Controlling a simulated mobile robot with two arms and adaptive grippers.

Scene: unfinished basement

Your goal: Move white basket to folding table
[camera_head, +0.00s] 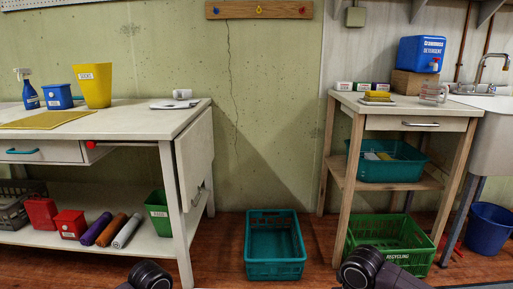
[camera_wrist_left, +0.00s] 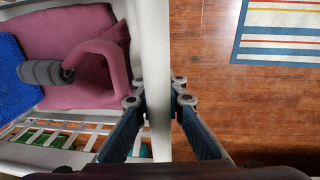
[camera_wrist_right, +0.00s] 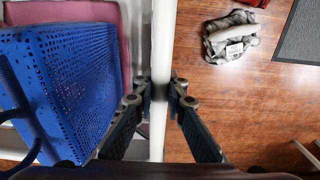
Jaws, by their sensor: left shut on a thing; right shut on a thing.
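The white basket (camera_wrist_left: 157,40) shows in both wrist views, with a pink cloth (camera_wrist_left: 62,25), a pink object with a grey grip (camera_wrist_left: 95,60) and a blue perforated container (camera_wrist_right: 70,75) inside it. In the left wrist view my left gripper (camera_wrist_left: 160,95) is shut on the basket's rim, one finger on each side. In the right wrist view my right gripper (camera_wrist_right: 160,92) is shut on the basket's rim (camera_wrist_right: 162,40) in the same way. The basket is not visible in the head view, where only dark parts of my arms show at the bottom.
A white workbench (camera_head: 130,117) stands at the left and a wooden side table (camera_head: 350,101) at the right. A teal crate (camera_head: 274,270) sits on the floor between them. A striped rug (camera_wrist_left: 280,35), grey bundle (camera_wrist_right: 230,40) and dark mat (camera_wrist_right: 300,38) lie on the floor.

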